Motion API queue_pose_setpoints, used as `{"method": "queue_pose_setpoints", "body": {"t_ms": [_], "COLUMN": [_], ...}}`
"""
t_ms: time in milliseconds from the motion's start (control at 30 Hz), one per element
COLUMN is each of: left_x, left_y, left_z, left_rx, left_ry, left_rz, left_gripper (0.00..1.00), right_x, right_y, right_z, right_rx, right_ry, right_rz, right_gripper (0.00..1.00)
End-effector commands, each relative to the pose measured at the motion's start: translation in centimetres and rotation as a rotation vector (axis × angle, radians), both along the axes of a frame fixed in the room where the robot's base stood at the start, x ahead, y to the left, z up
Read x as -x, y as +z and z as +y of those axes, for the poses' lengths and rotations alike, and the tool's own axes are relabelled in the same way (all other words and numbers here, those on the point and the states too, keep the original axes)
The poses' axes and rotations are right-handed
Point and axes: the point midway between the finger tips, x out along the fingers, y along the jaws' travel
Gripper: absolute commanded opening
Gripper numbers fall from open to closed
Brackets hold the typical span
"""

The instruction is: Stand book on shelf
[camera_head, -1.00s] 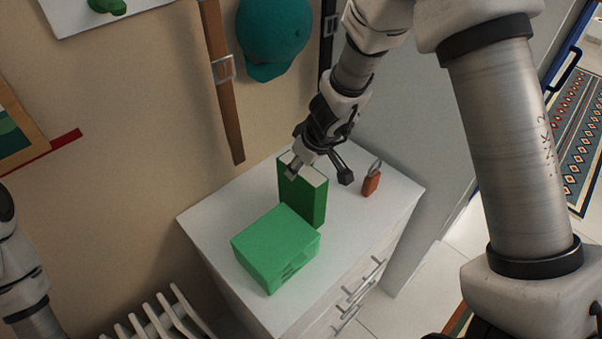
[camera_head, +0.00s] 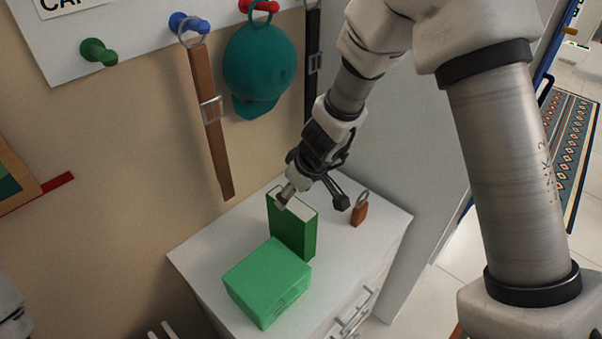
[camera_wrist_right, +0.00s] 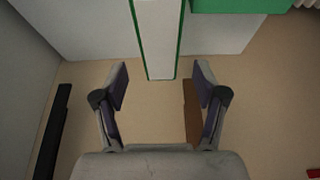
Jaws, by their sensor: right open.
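A green book (camera_head: 292,232) with a pale page edge stands upright on the white cabinet top (camera_head: 205,262). My right gripper (camera_head: 312,198) is open at the book's upper end, one finger by its near top corner and the other out to the right. In the right wrist view the book's pale edge (camera_wrist_right: 157,40) reaches down toward the space between the open fingers (camera_wrist_right: 160,85). Whether they touch it I cannot tell. Only a bit of my left arm shows at the lower left; its gripper is out of view.
A green box (camera_head: 265,280) lies just in front of the book. An orange tag with a ring (camera_head: 359,213) stands to the right. A brown belt (camera_head: 210,120) and a teal cap (camera_head: 258,70) hang on the wall behind.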

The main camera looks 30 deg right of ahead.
Motion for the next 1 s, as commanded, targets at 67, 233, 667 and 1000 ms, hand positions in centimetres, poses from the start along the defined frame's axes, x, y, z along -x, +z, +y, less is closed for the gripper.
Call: {"method": "queue_pose_setpoints", "body": {"t_ms": [67, 233, 667, 1000], "left_x": [0.0, 0.0, 0.0, 0.0], "left_y": [2.2, 4.6, 5.0, 5.1], "left_z": [0.0, 0.0, 0.0, 0.0], "left_rx": [0.000, 0.000, 0.000, 0.000], "left_ry": [0.000, 0.000, 0.000, 0.000], "left_rz": [0.000, 0.000, 0.000, 0.000], "left_gripper": [0.76, 0.76, 0.76, 0.76], "right_x": [0.8, 2.2, 5.3, 23.4], "right_y": [3.2, 6.7, 2.8, -16.7], "right_z": [-0.3, -0.8, -2.3, -3.5], "right_rx": [0.000, 0.000, 0.060, 0.151], "right_ry": [0.001, 0.000, -0.055, -0.298], "right_rz": [-0.002, -0.002, 0.092, 0.347], "right_gripper": [0.71, 0.71, 0.71, 0.71]}}
